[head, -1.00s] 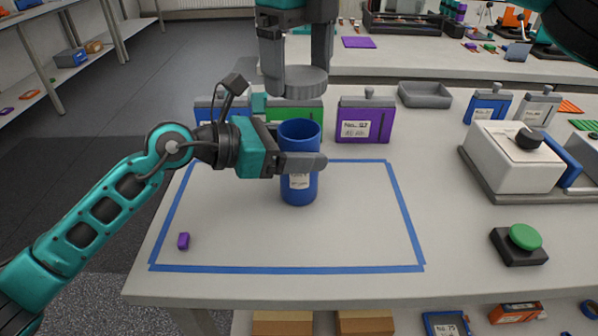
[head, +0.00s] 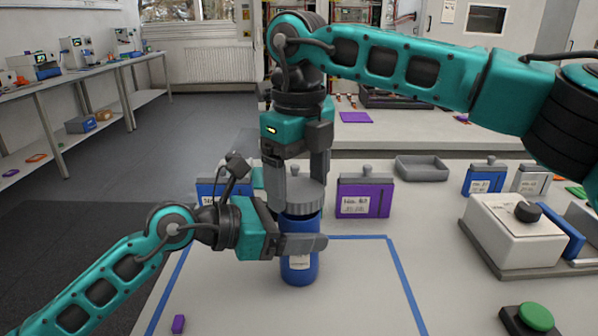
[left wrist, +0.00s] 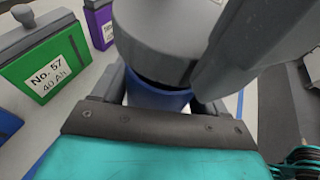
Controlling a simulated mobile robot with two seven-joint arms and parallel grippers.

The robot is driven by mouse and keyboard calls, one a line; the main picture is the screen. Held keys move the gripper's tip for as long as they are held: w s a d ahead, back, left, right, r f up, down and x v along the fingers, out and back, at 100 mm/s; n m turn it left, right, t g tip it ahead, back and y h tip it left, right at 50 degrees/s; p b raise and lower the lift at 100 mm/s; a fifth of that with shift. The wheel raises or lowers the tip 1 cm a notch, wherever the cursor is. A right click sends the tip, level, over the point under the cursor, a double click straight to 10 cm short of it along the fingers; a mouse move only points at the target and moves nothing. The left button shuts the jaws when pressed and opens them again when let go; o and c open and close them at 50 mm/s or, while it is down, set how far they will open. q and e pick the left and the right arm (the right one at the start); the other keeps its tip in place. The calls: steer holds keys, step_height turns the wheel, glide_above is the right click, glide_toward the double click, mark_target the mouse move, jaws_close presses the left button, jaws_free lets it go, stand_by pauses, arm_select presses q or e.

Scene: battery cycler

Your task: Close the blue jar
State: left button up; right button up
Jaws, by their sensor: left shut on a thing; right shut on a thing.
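The blue jar (head: 299,266) stands upright on the table inside the blue tape outline, with a white label on its front. My left gripper (head: 300,244) is shut around the jar's body from the left. My right gripper (head: 300,180) points straight down above it and is shut on the grey lid (head: 299,196). The lid sits at the jar's mouth. In the left wrist view the lid (left wrist: 160,50) covers the top of the jar (left wrist: 160,98), with a dark line between them; whether it is fully seated I cannot tell.
Behind the jar stand a purple case (head: 364,197), a blue case (head: 212,190) and a green case (left wrist: 45,68). A white device with a black knob (head: 512,232) and a green button (head: 536,316) are at right. A small purple block (head: 178,323) lies front left.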

steer(key=shift+f, duration=0.1)
stand_by(0.3)
steer(key=shift+s+f, duration=0.1)
steer(key=shift+f, duration=0.7)
